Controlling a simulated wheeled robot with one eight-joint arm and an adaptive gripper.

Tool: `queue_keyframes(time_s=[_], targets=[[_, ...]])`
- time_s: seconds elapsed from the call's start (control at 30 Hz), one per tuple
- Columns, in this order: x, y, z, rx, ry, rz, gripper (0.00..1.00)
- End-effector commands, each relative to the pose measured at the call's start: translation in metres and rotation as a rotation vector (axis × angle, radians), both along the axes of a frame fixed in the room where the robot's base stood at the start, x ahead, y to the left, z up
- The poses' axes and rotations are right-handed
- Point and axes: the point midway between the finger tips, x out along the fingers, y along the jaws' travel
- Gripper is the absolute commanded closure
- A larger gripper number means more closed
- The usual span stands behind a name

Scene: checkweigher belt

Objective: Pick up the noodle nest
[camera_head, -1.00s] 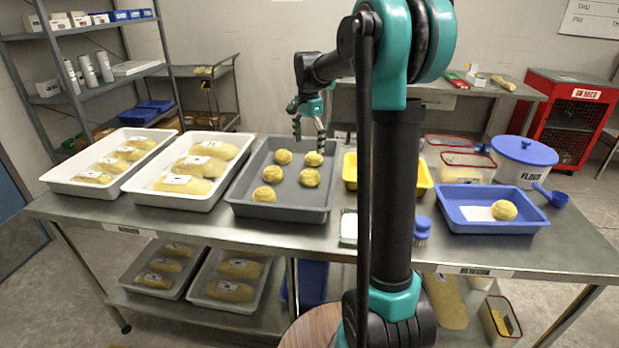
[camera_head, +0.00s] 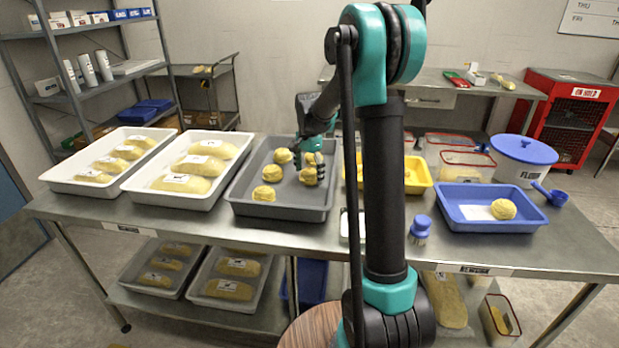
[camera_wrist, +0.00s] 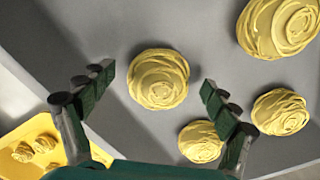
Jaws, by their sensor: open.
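Several round yellow noodle nests lie apart in a grey tray (camera_head: 235,203) on the metal table; one is the front nest (camera_head: 263,194). My gripper (camera_head: 308,162) is low over the tray's back right part, and its fingers partly cover nests there. In the wrist view, one nest (camera_wrist: 158,79) shows between the spread, open fingers (camera_wrist: 158,92), with nothing held. The other nests lie to its right: a large-looking one (camera_wrist: 278,27), one at the right (camera_wrist: 280,112) and one by the right finger (camera_wrist: 200,142). Whether the fingers reach down beside the nest is unclear.
A yellow tray (camera_head: 425,179) with small nests stands right of the grey tray, behind my arm. A blue tray (camera_head: 470,222) holds a white card and one nest (camera_head: 503,209). White trays (camera_head: 131,195) of loaves stand left. A blue-handled brush (camera_head: 420,228) stands near the front.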

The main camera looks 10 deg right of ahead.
Motion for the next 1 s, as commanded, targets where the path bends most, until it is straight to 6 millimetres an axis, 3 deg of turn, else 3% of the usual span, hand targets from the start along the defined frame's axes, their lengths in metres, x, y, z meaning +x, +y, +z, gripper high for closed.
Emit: queue_keyframes(time_s=[0.23,0.67,1.0], targets=[[-0.0001,0.0001,-0.001,0.0,0.0,0.0,0.15],[-0.0001,0.0001,-0.0007,0.0,0.0,0.0,0.68],[-0.0001,0.0001,0.0029,0.0,0.0,0.0,0.69]])
